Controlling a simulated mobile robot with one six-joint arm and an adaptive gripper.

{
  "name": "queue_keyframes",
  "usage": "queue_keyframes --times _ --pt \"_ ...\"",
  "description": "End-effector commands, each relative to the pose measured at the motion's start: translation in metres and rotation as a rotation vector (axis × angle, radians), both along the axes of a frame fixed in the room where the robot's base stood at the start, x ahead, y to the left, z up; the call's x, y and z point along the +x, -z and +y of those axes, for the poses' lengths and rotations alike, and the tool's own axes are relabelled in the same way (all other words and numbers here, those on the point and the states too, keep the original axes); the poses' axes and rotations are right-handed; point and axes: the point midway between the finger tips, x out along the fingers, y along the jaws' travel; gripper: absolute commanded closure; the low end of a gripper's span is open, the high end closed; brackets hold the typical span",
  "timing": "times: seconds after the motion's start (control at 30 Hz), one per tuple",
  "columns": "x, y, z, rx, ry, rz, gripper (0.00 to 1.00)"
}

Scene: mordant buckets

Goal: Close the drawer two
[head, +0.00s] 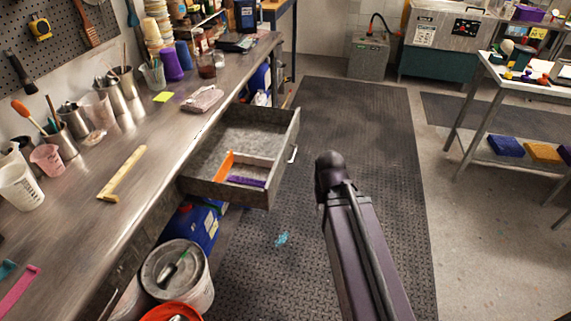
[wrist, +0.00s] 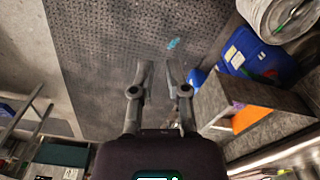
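The open drawer (head: 225,192) is grey metal and sticks out from under the long workbench into the aisle. Its handle (head: 293,154) is on the outer front. An orange item and a purple item lie inside near a pale strip. In the wrist view, the drawer (wrist: 211,97) shows at the right. My gripper (wrist: 159,72) has its two fingertips apart with nothing between them, left of the drawer and clear of it. In the head view only my arm shows, right of the drawer; the gripper is hidden there. No drawer number is readable.
The metal workbench (head: 160,150) holds cups, jars and tools. Below the drawer stand a blue container (head: 196,228) and a lidded white bucket (head: 186,278). The dark floor mat (head: 350,120) is open right of the drawer. A side table (head: 505,75) stands at the right.

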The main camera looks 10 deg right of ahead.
Motion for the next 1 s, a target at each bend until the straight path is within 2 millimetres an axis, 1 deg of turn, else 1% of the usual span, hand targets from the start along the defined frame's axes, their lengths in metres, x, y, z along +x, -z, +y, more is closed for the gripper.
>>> queue_keyframes --times 0.17,0.37,0.6,1.0 --pt "0.010 0.018 0.005 0.053 0.011 -0.002 1.00" --pt "0.030 0.048 0.015 0.175 0.035 -0.009 1.00" --pt "0.060 0.082 0.027 0.360 0.072 -0.024 1.00" --pt "0.112 0.124 0.037 0.668 0.133 -0.063 1.00"
